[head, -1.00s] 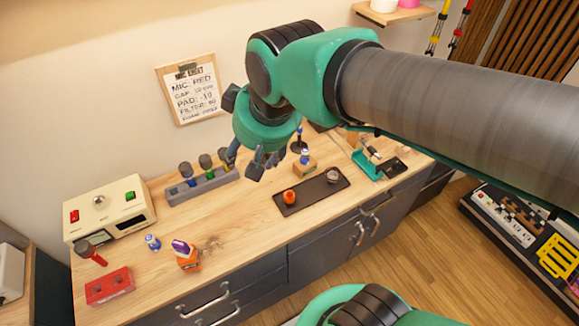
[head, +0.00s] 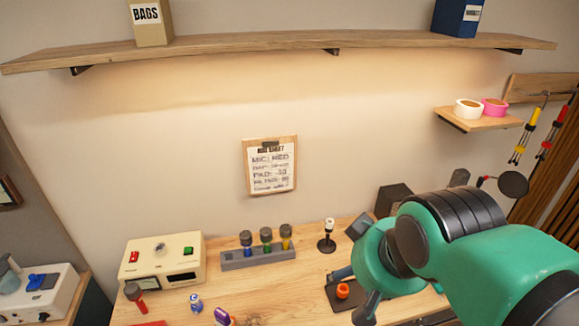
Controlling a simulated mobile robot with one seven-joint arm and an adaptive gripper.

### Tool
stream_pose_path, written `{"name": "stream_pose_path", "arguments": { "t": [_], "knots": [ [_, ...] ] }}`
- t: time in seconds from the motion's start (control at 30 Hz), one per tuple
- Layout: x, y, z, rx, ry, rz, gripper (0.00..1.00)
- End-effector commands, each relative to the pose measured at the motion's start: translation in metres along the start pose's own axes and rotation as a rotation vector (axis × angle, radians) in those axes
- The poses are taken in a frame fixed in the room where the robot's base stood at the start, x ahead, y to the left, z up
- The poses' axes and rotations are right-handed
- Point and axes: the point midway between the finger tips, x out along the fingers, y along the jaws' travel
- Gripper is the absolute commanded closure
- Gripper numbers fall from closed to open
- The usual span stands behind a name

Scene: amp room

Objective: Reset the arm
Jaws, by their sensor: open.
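My gripper (head: 350,292) shows at the lower right of the head view, on the green and black arm. Its fingers are spread apart, with nothing seen between them. They hang in front of the dark tray (head: 334,297) with an orange knob-like piece (head: 343,290) on it. My wrist hides the bench's right part, and whether the fingers touch anything there cannot be told.
The wooden bench (head: 270,292) holds a cream box with red and green buttons (head: 162,262), a grey rack (head: 258,258) of several microphones and a small stand (head: 327,238). A long shelf (head: 250,42) and a small shelf (head: 478,121) stick out from the wall.

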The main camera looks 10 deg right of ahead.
Motion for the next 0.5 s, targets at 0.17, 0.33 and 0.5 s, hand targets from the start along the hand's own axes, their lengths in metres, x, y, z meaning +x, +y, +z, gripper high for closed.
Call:
{"name": "stream_pose_path", "arguments": {
  "t": [0.17, 0.33, 0.5],
  "knots": [
    [0.025, 0.0, 0.013, 0.0, 0.0, 0.0, 0.41],
    [0.047, 0.0, 0.025, 0.0, 0.0, 0.0, 0.41],
    [0.061, 0.0, 0.033, 0.0, 0.0, 0.0, 0.41]
  ]
}}
